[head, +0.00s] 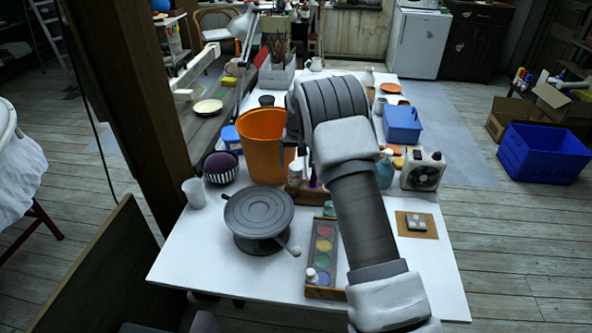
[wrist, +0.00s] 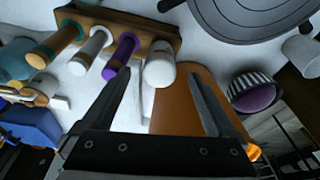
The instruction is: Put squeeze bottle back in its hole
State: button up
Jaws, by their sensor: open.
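The wooden rack (wrist: 150,32) stands on the white table, with several upright bottles in a row along it in the wrist view. I cannot tell which is the task's squeeze bottle, or whether the wider white one sits in a hole. My gripper (wrist: 157,73) is open and empty, its fingertips on either side of the wider white bottle in the picture. In the head view my arm partly hides the rack (head: 313,199).
An orange bucket (head: 262,143) stands close behind the rack, near my gripper. A dark turntable (head: 259,213), a striped purple bowl (head: 221,167) and a plastic cup (head: 194,192) are at left. A paint palette (head: 323,254) lies in front. The front-left table is bare.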

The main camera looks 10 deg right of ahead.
jog(key=s+r, duration=0.6)
jog(key=r, duration=0.5)
jog(key=s+r, duration=0.6)
jog(key=r, duration=0.5)
jog(key=s+r+n+t, duration=0.1)
jog(key=s+r, duration=0.2)
jog(key=s, duration=0.8)
jog(key=s+r+t, duration=0.1)
jog(key=s+r, duration=0.2)
jog(key=s, duration=0.8)
jog(key=s+f+t, duration=0.1)
jog(key=s+f, duration=0.3)
jog(key=s, duration=0.6)
jog(key=shift+s+n, duration=0.3)
jog(key=shift+d, duration=0.15)
